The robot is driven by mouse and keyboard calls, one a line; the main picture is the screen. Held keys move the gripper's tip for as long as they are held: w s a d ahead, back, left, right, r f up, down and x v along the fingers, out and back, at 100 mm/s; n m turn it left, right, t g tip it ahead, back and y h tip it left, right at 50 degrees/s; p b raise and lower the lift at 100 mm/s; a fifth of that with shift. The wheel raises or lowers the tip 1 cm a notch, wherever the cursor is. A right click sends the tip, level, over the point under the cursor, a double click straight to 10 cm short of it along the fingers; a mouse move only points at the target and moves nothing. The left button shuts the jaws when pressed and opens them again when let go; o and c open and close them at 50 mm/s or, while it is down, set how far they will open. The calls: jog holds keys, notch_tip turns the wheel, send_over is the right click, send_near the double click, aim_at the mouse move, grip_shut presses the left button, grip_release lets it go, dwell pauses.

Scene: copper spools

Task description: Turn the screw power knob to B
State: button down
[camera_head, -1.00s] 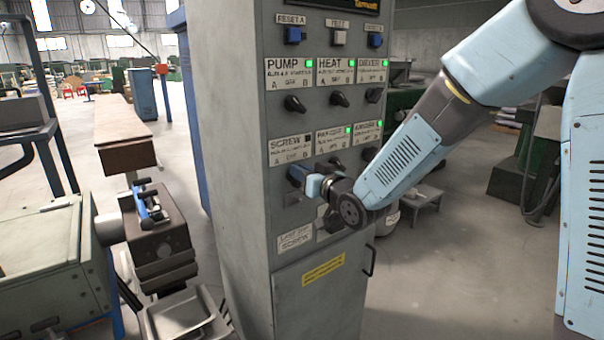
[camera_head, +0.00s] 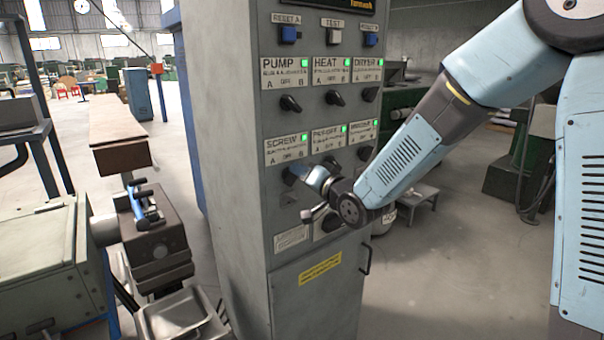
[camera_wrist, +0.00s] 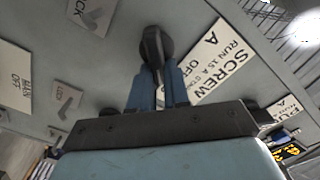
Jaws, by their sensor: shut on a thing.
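The grey control cabinet (camera_head: 232,200) bears a SCREW label plate (camera_head: 287,150) with A, OFF and B markings and a lit green lamp (camera_head: 304,140). The label also shows, rotated, in the wrist view (camera_wrist: 213,58). The dark screw power knob (camera_wrist: 153,45) sits beside this label. My gripper (camera_wrist: 158,80) is shut on the knob, with a blue finger on each side of it. In the head view my gripper (camera_head: 298,174) is at the panel below the SCREW label, rolled at an angle. It mostly hides the knob there.
Other dark knobs, such as the pump knob (camera_head: 290,103) and heat knob (camera_head: 334,97), protrude above my gripper. Their lamps are green. A machine (camera_head: 155,240) with a metal tray (camera_head: 172,318) stands left of the cabinet. The cabinet door handle (camera_head: 367,260) is below right.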

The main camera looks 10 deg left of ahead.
jog(key=shift+w+r, duration=0.15)
jog(key=shift+r, duration=0.05)
jog(key=c, duration=1.4)
grip_release()
jog(key=o, duration=0.3)
jog(key=shift+f, duration=0.15)
jog(key=shift+d, duration=0.1)
